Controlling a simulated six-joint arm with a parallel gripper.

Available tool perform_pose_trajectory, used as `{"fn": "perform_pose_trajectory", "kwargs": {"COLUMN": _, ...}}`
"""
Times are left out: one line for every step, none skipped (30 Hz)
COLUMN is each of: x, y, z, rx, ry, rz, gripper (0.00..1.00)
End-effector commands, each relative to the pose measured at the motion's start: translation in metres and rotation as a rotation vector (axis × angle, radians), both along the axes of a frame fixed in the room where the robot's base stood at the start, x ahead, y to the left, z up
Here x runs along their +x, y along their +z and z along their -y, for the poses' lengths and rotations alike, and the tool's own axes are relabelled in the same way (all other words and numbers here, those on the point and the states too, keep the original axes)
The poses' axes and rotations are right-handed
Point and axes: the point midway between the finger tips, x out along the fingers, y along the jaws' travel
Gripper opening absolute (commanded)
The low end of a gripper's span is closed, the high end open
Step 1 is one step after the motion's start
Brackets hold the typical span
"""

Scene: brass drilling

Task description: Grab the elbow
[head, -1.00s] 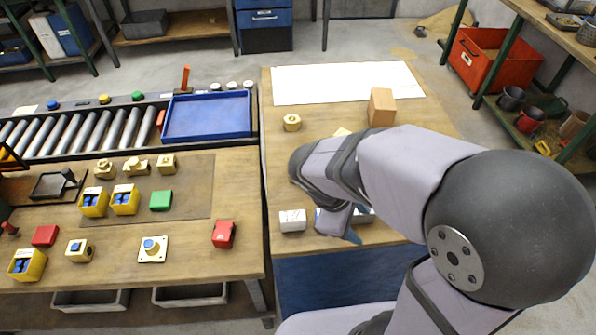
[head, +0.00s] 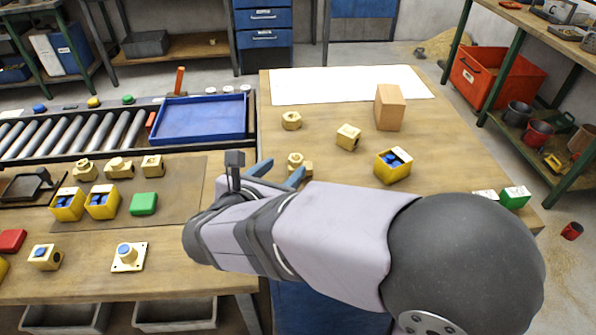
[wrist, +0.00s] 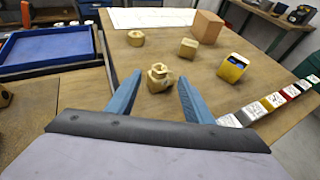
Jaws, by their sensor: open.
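A brass fitting that looks like the elbow (head: 299,163), with a round top collar and a side port, stands on the right-hand table. In the wrist view the same elbow (wrist: 157,77) is seen between and beyond the two blue fingertips. My gripper (head: 280,172) is open and empty, its fingers pointing toward the elbow from the near side. In the wrist view my gripper (wrist: 160,83) has one finger on each side of the elbow; I cannot tell whether either touches it. The arm hides part of the table in the head view.
Brass blocks (head: 291,120) (head: 348,137), a yellow box with blue inside (head: 393,165) and a tan block (head: 389,107) stand around the elbow. A row of small coloured boxes (wrist: 268,103) lies at right. More brass fittings (head: 118,167) sit on the left table; a blue tray (head: 205,118) lies behind.

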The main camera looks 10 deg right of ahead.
Motion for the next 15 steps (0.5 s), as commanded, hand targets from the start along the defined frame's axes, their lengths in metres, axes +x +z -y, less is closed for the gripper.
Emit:
{"fn": "perform_pose_trajectory", "kwargs": {"x": 0.003, "y": -0.001, "z": 0.002, "rx": 0.000, "ry": -0.003, "rz": 0.000, "gripper": 0.47}}
{"fn": "perform_pose_trajectory", "kwargs": {"x": 0.005, "y": -0.002, "z": 0.003, "rx": -0.001, "ry": -0.004, "rz": 0.000, "gripper": 0.47}}
{"fn": "perform_pose_trajectory", "kwargs": {"x": 0.007, "y": -0.003, "z": 0.005, "rx": 0.000, "ry": -0.005, "rz": 0.000, "gripper": 0.47}}
{"fn": "perform_pose_trajectory", "kwargs": {"x": 0.009, "y": -0.004, "z": 0.006, "rx": 0.000, "ry": -0.006, "rz": -0.001, "gripper": 0.47}}
{"fn": "perform_pose_trajectory", "kwargs": {"x": 0.012, "y": -0.005, "z": 0.007, "rx": 0.001, "ry": -0.007, "rz": -0.002, "gripper": 0.47}}
{"fn": "perform_pose_trajectory", "kwargs": {"x": 0.014, "y": -0.006, "z": 0.008, "rx": 0.001, "ry": -0.006, "rz": 0.000, "gripper": 0.47}}
{"fn": "perform_pose_trajectory", "kwargs": {"x": 0.015, "y": -0.007, "z": 0.009, "rx": 0.002, "ry": -0.005, "rz": 0.000, "gripper": 0.47}}
{"fn": "perform_pose_trajectory", "kwargs": {"x": 0.016, "y": -0.007, "z": 0.009, "rx": 0.002, "ry": -0.005, "rz": 0.000, "gripper": 0.47}}
{"fn": "perform_pose_trajectory", "kwargs": {"x": 0.016, "y": -0.007, "z": 0.009, "rx": 0.002, "ry": -0.004, "rz": 0.000, "gripper": 0.47}}
{"fn": "perform_pose_trajectory", "kwargs": {"x": 0.016, "y": -0.007, "z": 0.009, "rx": 0.002, "ry": -0.004, "rz": 0.000, "gripper": 0.47}}
{"fn": "perform_pose_trajectory", "kwargs": {"x": 0.017, "y": -0.008, "z": 0.009, "rx": 0.002, "ry": -0.004, "rz": -0.001, "gripper": 0.47}}
{"fn": "perform_pose_trajectory", "kwargs": {"x": 0.018, "y": -0.008, "z": 0.010, "rx": 0.002, "ry": -0.004, "rz": -0.001, "gripper": 0.47}}
{"fn": "perform_pose_trajectory", "kwargs": {"x": 0.019, "y": -0.009, "z": 0.011, "rx": 0.002, "ry": -0.005, "rz": -0.001, "gripper": 0.47}}
{"fn": "perform_pose_trajectory", "kwargs": {"x": 0.021, "y": -0.009, "z": 0.011, "rx": 0.002, "ry": -0.006, "rz": -0.001, "gripper": 0.47}}
{"fn": "perform_pose_trajectory", "kwargs": {"x": 0.024, "y": -0.011, "z": 0.013, "rx": 0.002, "ry": -0.007, "rz": -0.002, "gripper": 0.47}}
